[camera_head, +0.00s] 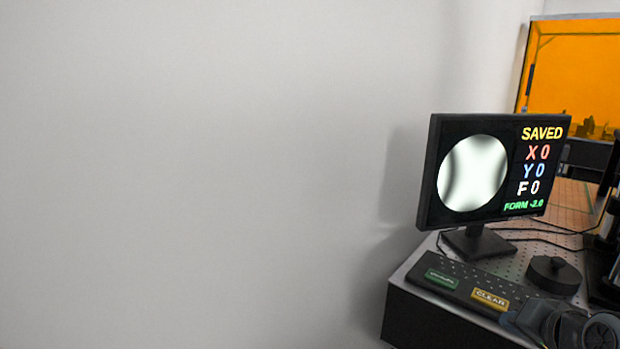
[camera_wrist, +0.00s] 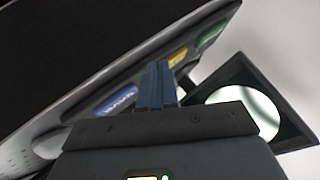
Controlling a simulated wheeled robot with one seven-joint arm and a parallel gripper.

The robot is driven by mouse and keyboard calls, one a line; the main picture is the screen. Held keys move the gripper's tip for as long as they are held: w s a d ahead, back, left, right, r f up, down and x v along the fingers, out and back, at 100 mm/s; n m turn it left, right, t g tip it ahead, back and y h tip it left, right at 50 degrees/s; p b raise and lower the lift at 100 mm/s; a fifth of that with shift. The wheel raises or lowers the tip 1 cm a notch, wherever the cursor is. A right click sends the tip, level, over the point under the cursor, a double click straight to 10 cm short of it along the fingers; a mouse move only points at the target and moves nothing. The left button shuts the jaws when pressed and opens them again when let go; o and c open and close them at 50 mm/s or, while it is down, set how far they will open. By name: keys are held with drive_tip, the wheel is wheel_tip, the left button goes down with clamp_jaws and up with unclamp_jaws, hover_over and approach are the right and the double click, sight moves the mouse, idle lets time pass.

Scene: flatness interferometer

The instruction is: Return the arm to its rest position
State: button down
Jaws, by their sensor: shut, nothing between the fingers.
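My gripper (camera_wrist: 158,72) shows in the wrist view with its two blue fingers pressed together and nothing between them. Behind the fingertips is the button panel (camera_head: 453,287), with green, yellow and blue labels in the wrist view. I cannot tell the exact gap between fingers and panel. In the head view, dark rounded parts that look like my arm (camera_head: 570,326) are at the bottom right corner, close to the panel's right end. The fingers are not clear there.
A monitor (camera_head: 428,190) stands on the perforated bench (camera_head: 515,262), showing SAVED, X 0, Y 0, F 0 and FORM -2.0. A black round knob-like piece (camera_head: 553,276) and dark upright equipment (camera_head: 606,240) stand to the right. A bare wall (camera_head: 190,170) fills the left.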

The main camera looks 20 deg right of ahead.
drive_tip(key=s+a+f+n+t, duration=0.1)
drive_tip(key=s+a+f+n, duration=0.15)
drive_tip(key=a, duration=0.75)
drive_tip(key=s+a+f+n+t, duration=0.15)
drive_tip(key=s+a+f, duration=0.25)
drive_tip(key=a, duration=0.5)
drive_tip(key=s+a+r+n+t+y, duration=0.1)
drive_tip(key=s+a+r+n, duration=0.3)
drive_tip(key=s, duration=0.4)
drive_tip(key=s+a+r+n+t+y, duration=0.2)
drive_tip(key=s+a+r+n+y, duration=0.1)
drive_tip(key=s+a, duration=0.4)
drive_tip(key=s+r+n, duration=0.1)
drive_tip(key=s+n, duration=0.1)
drive_tip(key=shift+s+n+y, duration=0.3)
